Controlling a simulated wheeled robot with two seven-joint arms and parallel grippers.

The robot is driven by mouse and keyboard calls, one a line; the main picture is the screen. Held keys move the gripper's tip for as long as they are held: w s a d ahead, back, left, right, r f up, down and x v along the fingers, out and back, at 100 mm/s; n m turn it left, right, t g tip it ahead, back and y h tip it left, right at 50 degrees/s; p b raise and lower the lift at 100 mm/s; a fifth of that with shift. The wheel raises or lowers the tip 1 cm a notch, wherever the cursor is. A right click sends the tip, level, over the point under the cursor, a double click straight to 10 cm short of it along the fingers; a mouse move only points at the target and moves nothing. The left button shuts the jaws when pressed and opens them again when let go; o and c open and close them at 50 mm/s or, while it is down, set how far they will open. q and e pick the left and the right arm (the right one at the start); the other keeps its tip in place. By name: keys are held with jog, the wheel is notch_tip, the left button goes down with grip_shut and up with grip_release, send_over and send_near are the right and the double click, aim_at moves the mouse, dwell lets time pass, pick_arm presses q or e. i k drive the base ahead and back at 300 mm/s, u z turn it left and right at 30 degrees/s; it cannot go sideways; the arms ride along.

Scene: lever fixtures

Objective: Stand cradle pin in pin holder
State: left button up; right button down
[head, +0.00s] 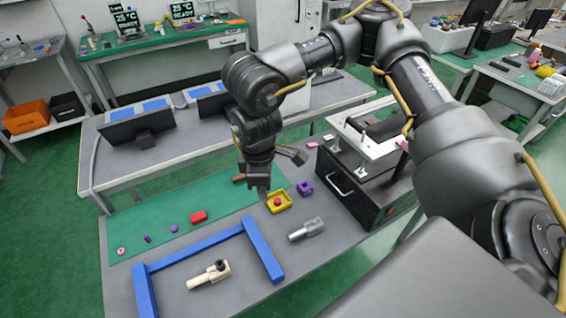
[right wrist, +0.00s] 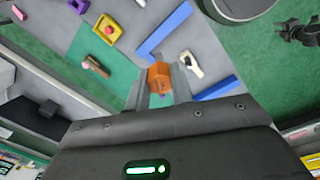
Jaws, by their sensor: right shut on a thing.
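My right gripper (head: 258,192) hangs over the back of the near table, just left of the yellow holder. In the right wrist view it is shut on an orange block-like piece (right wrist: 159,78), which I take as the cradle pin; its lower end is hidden. A yellow square holder (head: 279,202) has a red round piece in it. A purple holder (head: 305,188) stands beside it. Which one is the pin holder I cannot tell. A dark clawed shape at the right wrist view's upper right seems to be my left gripper (right wrist: 293,28); its jaws are unclear.
A beige lever piece (head: 208,276) lies inside the blue frame (head: 205,242). A grey piece (head: 307,230) lies right of the frame. A red block (head: 198,216) and small purple and pink pieces lie on the green mat (head: 150,218). A black case (head: 350,190) blocks the right side.

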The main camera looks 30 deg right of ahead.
aim_at(304, 192)
jog(key=u, duration=1.6)
jog(key=k, duration=1.1)
jog(key=z, duration=1.15)
jog(key=i, duration=0.5)
jog(key=u, duration=0.05)
